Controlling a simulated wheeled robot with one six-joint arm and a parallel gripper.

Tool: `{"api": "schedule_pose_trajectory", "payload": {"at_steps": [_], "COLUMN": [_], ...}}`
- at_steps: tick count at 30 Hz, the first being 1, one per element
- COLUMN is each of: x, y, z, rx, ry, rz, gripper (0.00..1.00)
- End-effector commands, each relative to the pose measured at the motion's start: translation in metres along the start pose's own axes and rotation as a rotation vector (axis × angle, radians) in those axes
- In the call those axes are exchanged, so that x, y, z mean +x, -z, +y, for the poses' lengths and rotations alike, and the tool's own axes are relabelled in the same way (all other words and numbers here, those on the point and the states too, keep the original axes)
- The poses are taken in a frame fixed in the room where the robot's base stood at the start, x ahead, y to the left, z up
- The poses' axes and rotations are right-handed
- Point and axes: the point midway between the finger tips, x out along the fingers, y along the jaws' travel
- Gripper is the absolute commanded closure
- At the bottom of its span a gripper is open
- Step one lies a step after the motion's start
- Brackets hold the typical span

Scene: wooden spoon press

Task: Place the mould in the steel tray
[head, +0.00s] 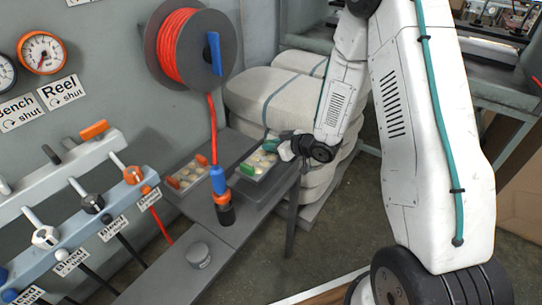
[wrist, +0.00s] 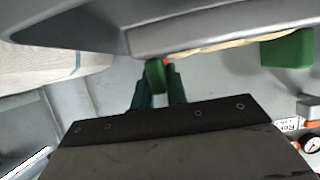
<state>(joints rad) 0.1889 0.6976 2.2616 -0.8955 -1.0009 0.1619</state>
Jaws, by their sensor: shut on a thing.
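My gripper (head: 273,146) is shut on the green-handled mould (head: 262,160), a grey frame holding several pale round pieces. In the wrist view, the teal fingers (wrist: 158,88) close around one green handle (wrist: 155,74). The mould's other green handle (wrist: 287,48) shows at the right there, and its grey side fills the top. The mould is over the far right part of the grey bench. I cannot tell whether it touches the surface below.
An orange-handled mould (head: 185,174) lies to the left on the bench (head: 160,278). A red hose reel (head: 186,50) hangs above, its blue-ended hose (head: 218,182) dangling in front of the moulds. A small grey pot (head: 198,255) stands nearer. Pale sacks (head: 275,100) are stacked behind. Levers (head: 92,203) line the left.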

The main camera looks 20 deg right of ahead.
Motion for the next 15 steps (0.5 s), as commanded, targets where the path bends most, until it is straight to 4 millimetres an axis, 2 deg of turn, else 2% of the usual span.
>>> {"api": "schedule_pose_trajectory", "payload": {"at_steps": [9,15], "x": [0.017,0.018], "y": [-0.034,-0.036], "z": [0.000,0.000], "rx": [0.001,-0.001], "ry": [0.000,-0.001], "rz": [0.002,0.003], "gripper": [1.00,1.00]}}
